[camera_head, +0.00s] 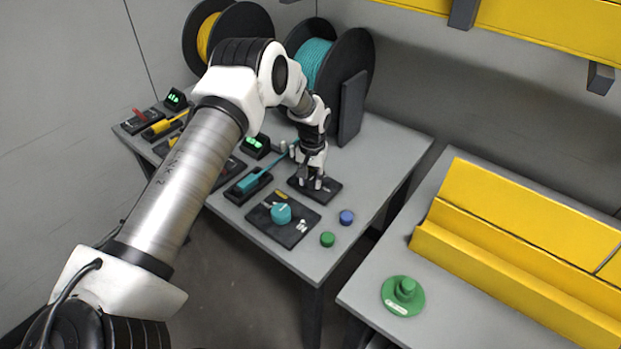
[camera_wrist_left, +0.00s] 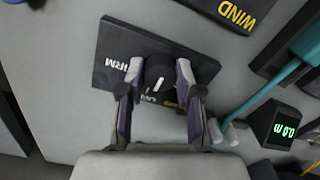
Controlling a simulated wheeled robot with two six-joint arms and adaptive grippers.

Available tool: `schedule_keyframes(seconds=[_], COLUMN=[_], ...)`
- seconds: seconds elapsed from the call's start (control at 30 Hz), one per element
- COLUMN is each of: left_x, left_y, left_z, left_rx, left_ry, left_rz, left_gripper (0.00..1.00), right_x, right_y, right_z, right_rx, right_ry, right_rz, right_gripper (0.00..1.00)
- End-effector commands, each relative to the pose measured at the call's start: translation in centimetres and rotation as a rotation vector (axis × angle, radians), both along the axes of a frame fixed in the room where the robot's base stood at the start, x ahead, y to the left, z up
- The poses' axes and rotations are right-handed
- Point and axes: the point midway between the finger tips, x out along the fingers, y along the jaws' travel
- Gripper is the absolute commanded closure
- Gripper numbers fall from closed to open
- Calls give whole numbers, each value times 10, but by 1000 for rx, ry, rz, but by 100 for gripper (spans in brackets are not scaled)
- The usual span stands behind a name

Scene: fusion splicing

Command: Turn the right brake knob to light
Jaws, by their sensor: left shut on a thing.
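The right brake knob (camera_wrist_left: 158,68) is black with a short white line on top. It sits on a black plate (camera_wrist_left: 112,45) with the white word FIRM at its left. Other white lettering below the knob is partly covered, so I cannot read it. The white line slants toward the lower left in the left wrist view. My left gripper (camera_wrist_left: 156,78) is shut on the knob, one finger on each side. In the head view my left gripper (camera_head: 312,184) is over the plate (camera_head: 328,191) and hides the knob. My right gripper is not in view.
A teal knob (camera_head: 281,214) on a black panel stands nearer the front, with a green button (camera_head: 327,239) and a blue button (camera_head: 347,217) beside it. A teal lever (camera_head: 252,180) and a green display (camera_head: 256,146) are to the left. Teal (camera_head: 314,60) and yellow (camera_head: 207,36) spools stand behind.

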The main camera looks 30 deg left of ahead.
Motion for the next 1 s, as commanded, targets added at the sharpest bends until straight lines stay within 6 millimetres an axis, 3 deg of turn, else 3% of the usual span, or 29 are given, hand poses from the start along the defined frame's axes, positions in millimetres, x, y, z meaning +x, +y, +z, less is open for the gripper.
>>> schedule_keyframes(seconds=[0.1, 0.13, 0.2, 0.5, 0.63, 1.0], left_x=[-2, -3, -2, -1, 0, 1], left_y=[-1, -1, -1, 0, -1, -4], left_z=[-3, -3, -3, 0, 11, 99], left_rx=[-1, -1, -1, -1, -2, -2], left_ry=[8, 8, 8, 3, 2, 2], left_rz=[-1, -1, -1, -1, -1, -1], left_gripper=[100, 62, 40, 40, 40, 40], right_x=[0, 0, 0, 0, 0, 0], right_y=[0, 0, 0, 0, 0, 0], right_z=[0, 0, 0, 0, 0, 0], right_rx=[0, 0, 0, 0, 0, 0], right_ry=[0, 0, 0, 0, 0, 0], right_rz=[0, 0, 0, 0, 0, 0], right_gripper=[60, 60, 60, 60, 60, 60])
